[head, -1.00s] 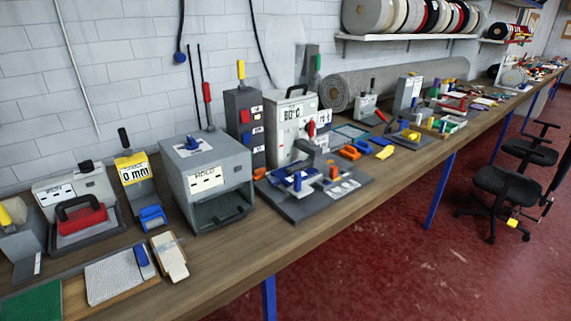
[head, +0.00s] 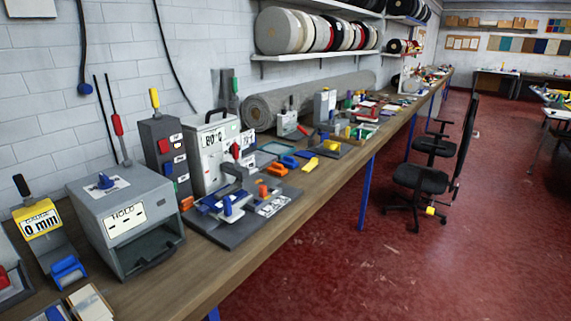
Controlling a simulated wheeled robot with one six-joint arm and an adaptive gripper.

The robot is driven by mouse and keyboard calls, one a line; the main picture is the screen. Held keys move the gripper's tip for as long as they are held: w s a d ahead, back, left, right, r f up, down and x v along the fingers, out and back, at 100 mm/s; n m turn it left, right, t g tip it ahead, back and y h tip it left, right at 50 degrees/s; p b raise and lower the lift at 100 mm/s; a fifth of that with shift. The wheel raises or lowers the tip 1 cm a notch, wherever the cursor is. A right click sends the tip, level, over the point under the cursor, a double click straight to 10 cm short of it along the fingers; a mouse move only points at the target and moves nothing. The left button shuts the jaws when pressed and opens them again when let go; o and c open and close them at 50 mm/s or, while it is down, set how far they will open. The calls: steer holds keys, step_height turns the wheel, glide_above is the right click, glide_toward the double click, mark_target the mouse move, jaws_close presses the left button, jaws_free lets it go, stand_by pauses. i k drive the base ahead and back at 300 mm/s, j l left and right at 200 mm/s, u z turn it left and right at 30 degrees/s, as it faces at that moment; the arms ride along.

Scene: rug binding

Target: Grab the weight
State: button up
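A long wooden workbench (head: 180,275) runs from the lower left to the far right in the head view. I cannot tell for sure which item on it is the weight. A red-topped block (head: 8,279) is cut off at the left edge. A grey box labelled HOLD (head: 124,222) stands near the front left, with an opening low in its front. A grey fixture (head: 232,236) with blue, red and orange parts lies to its right. My gripper is not in view.
A yellow "0 mm" device (head: 38,221) stands left of the box. A white "80°C" unit (head: 214,152) and a rolled rug (head: 308,101) are behind the fixture. Black chairs (head: 425,181) stand on the red floor (head: 335,270), which is otherwise clear beside the bench.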

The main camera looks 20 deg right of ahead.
mark_target(289, 162)
steer(key=i+l, duration=0.15)
steer(key=l, duration=0.2)
steer(key=i+l, duration=0.1)
steer(key=l, duration=0.3)
steer(key=i+l, duration=0.15)
steer(key=l, duration=0.2)
steer(key=i+l, duration=0.15)
steer(key=l, duration=0.25)
steer(key=i+l, duration=0.1)
steer(key=l, duration=0.25)
steer(key=i+l, duration=0.15)
steer(key=l, duration=0.25)
steer(key=i+l, duration=0.15)
steer(key=l, duration=0.2)
steer(key=i+l, duration=0.1)
steer(key=l, duration=0.3)
steer(key=u, duration=0.05)
